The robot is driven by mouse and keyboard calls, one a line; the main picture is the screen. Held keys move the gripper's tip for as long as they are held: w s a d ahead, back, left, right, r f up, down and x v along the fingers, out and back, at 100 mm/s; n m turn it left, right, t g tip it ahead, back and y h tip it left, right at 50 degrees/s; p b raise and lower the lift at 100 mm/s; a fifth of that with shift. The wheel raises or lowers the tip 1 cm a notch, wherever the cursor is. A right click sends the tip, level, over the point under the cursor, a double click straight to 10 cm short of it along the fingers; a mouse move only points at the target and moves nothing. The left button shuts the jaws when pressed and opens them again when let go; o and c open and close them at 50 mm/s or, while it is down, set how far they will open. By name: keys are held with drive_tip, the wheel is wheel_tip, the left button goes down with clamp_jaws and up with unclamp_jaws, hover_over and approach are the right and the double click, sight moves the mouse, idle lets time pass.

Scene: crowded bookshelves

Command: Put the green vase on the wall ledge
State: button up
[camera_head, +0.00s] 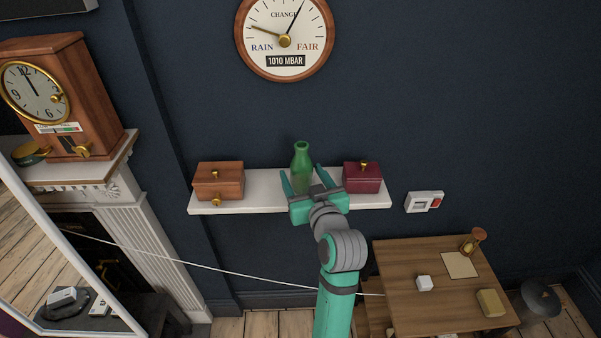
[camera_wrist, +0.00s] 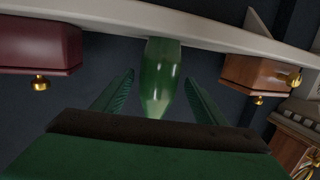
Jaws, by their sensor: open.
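The green vase (camera_head: 302,153) stands upright on the white wall ledge (camera_head: 250,204), between a brown box and a dark red box. My gripper (camera_head: 302,170) is open in front of the ledge, with one finger on each side of the vase. In the wrist view the picture is inverted, and the vase (camera_wrist: 161,75) shows between the open fingers (camera_wrist: 163,77) with gaps on both sides. Its base meets the ledge (camera_wrist: 110,17) there. The lower part of the vase is partly hidden by my gripper in the head view.
The brown box (camera_head: 218,181) is left of the vase and the dark red box (camera_head: 362,177) is close on the right. A barometer (camera_head: 285,35) hangs above. A wooden table (camera_head: 440,305) stands below right, and a mantel clock (camera_head: 70,95) is at far left.

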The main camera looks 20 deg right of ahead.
drive_tip(key=s+r, duration=0.2)
drive_tip(key=s, duration=0.8)
drive_tip(key=s+a+f+m+g+h, duration=0.1)
drive_tip(key=s+a+f, duration=0.45)
drive_tip(key=f, duration=0.45)
drive_tip(key=s+a+f+m+h, duration=0.1)
drive_tip(key=s+a+f, duration=0.45)
drive_tip(key=f, duration=0.55)
drive_tip(key=s+a+f+n+y, duration=0.1)
drive_tip(key=s+a, duration=0.3)
drive_tip(key=s, duration=0.7)
drive_tip(key=s+a+f+n+y, duration=0.1)
drive_tip(key=s+a, duration=0.3)
drive_tip(key=s, duration=0.7)
drive_tip(key=shift+s+a+f+y, duration=0.3)
drive_tip(key=shift+a+f, duration=0.05)
drive_tip(key=shift+w, duration=0.15)
